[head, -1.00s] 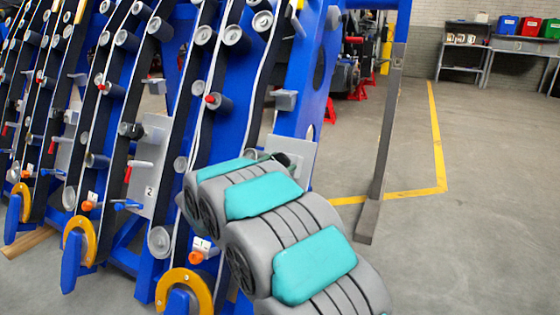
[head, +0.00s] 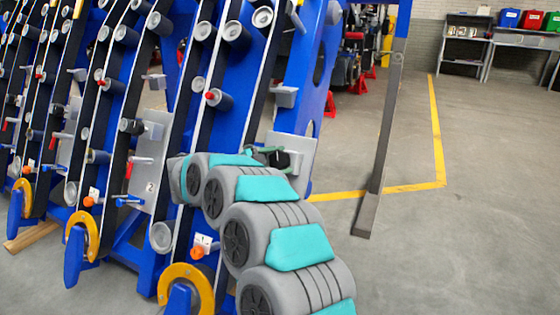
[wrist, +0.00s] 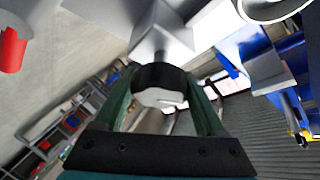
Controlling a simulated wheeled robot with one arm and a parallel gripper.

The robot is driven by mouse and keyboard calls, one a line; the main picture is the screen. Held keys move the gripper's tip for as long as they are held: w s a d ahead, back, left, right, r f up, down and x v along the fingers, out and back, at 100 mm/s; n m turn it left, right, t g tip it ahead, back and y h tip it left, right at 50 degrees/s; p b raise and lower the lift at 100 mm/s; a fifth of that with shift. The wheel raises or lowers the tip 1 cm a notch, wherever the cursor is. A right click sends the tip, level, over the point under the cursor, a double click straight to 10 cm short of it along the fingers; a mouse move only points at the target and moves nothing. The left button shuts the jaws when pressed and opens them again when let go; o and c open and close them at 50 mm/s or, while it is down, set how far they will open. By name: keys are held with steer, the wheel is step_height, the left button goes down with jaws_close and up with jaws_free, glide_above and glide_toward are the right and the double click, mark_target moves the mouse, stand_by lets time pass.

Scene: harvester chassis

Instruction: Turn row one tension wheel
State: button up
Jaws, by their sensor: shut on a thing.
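The row one tension wheel (head: 295,160) is a small black knob in front of a grey plate (head: 302,150) on the nearest blue row. In the wrist view the black wheel (wrist: 160,82) has a pale end face and sits on a grey block. My gripper (head: 270,154) has dark green fingers and reaches the wheel from the left in the head view. In the wrist view my gripper (wrist: 162,90) is shut on the wheel, with one finger on each side. Part of the grey plate is hidden behind my arm.
Further blue rows with rollers stand to the left. Row two has a grey plate (head: 150,165) marked 2, with a black wheel (head: 132,126) and a red handle. An orange knob (head: 197,252) and a yellow ring (head: 186,285) are low on row one.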

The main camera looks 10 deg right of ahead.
mark_target(275, 161)
stand_by(0.4)
steer(key=o, duration=1.3)
steer(key=shift+v, duration=3.95)
